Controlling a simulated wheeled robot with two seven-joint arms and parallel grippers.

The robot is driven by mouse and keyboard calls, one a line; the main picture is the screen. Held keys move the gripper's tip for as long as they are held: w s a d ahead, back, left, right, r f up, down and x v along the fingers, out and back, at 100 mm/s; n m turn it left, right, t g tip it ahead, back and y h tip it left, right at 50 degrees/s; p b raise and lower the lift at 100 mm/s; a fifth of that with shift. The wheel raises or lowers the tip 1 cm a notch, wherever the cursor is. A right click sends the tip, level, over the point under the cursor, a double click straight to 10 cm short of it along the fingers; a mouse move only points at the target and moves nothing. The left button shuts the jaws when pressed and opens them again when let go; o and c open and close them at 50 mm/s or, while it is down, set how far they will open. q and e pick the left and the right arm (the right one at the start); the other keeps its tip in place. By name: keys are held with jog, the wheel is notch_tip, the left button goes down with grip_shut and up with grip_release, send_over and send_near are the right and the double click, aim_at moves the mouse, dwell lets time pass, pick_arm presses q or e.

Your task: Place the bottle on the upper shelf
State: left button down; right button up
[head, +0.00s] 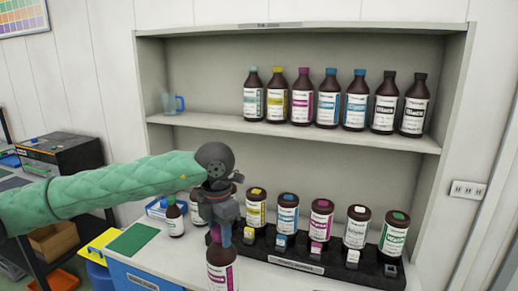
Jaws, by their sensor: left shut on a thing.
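My left gripper (222,232) comes in from the left on a green-sleeved arm and points down. It is shut on a dark brown bottle (222,270) with a white and magenta label, at its top. The bottle is upright in front of the counter, and its lower end is cut off by the picture's bottom edge. The upper shelf (290,131) carries a row of several similar brown bottles (328,98), from its middle to its right. My right gripper is not in view.
On the counter, a black rack (290,255) holds several ink containers (321,218) with coloured labels. A small brown bottle (174,217) stands left of my gripper. A clear jug (171,104) with a blue handle is on the upper shelf's left; bare shelf lies between it and the bottles.

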pick_arm(q)
jog(key=shift+w+a+f, duration=0.15)
jog(key=shift+w+a, duration=0.2)
jog(key=shift+a, duration=0.3)
jog(key=w+a+n, duration=0.1)
jog(key=a+n, duration=0.2)
jog(key=a, duration=1)
notch_tip(320, 180, down, 16)
jog(key=w+a+m, duration=0.1)
jog(key=a+m, duration=0.1)
jog(key=m, duration=2.7)
jog(key=shift+w, duration=0.3)
jog(key=shift+m, duration=0.4)
jog(key=shift+d+f, duration=0.15)
jog(key=shift+d, duration=2.6)
